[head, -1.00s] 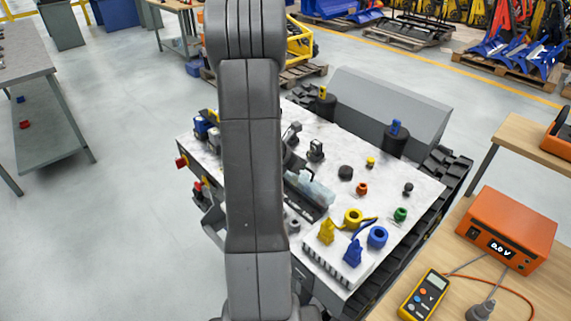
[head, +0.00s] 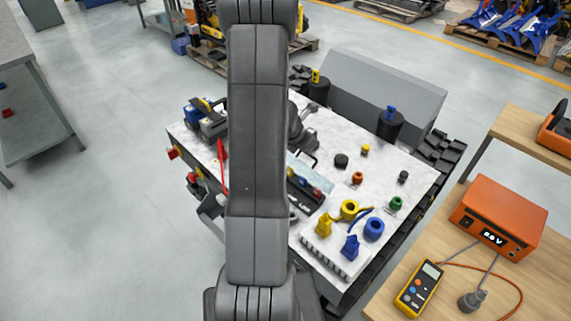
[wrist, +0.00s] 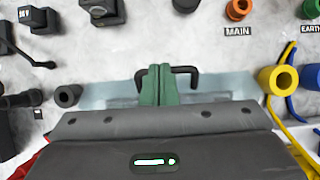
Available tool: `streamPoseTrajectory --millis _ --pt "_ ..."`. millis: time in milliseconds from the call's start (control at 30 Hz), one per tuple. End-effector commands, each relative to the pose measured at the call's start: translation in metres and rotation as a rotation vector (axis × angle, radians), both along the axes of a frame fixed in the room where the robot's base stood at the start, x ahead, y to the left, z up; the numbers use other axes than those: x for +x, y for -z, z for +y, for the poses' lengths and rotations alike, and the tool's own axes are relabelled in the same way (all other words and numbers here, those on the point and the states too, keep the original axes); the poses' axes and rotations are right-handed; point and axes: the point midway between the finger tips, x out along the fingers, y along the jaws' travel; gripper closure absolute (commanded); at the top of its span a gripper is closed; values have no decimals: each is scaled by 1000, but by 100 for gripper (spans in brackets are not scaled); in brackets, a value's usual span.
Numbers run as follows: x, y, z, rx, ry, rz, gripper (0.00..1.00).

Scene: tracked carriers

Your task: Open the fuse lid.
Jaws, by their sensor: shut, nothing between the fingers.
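The fuse lid (head: 318,172) is a clear, bluish panel lying back flat on the white deck, behind the dark fuse box (head: 299,198). Coloured fuses (head: 305,184) show uncovered in the box. In the wrist view the lid (wrist: 98,96) spans the middle, with its black bracket handle (wrist: 186,72) at the far edge. My gripper (wrist: 157,72) has green fingertips, shut together and empty, right at the handle and over the lid. Whether they touch it I cannot tell. In the head view my arm hides the fingertips and part of the box.
Yellow (head: 349,210) and blue (head: 374,229) rings with plugs stand right of the box. Small coloured sockets, such as an orange one (head: 358,177), dot the deck. A grey block (head: 385,88) rises behind. A bench with an orange meter box (head: 497,215) stands at right.

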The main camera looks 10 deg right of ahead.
Motion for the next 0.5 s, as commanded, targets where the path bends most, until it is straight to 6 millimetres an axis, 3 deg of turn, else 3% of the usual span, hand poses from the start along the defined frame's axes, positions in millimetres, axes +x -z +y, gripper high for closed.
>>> streamPoseTrajectory --millis 500 --pt "22 20 -34 0 0 -2 100"
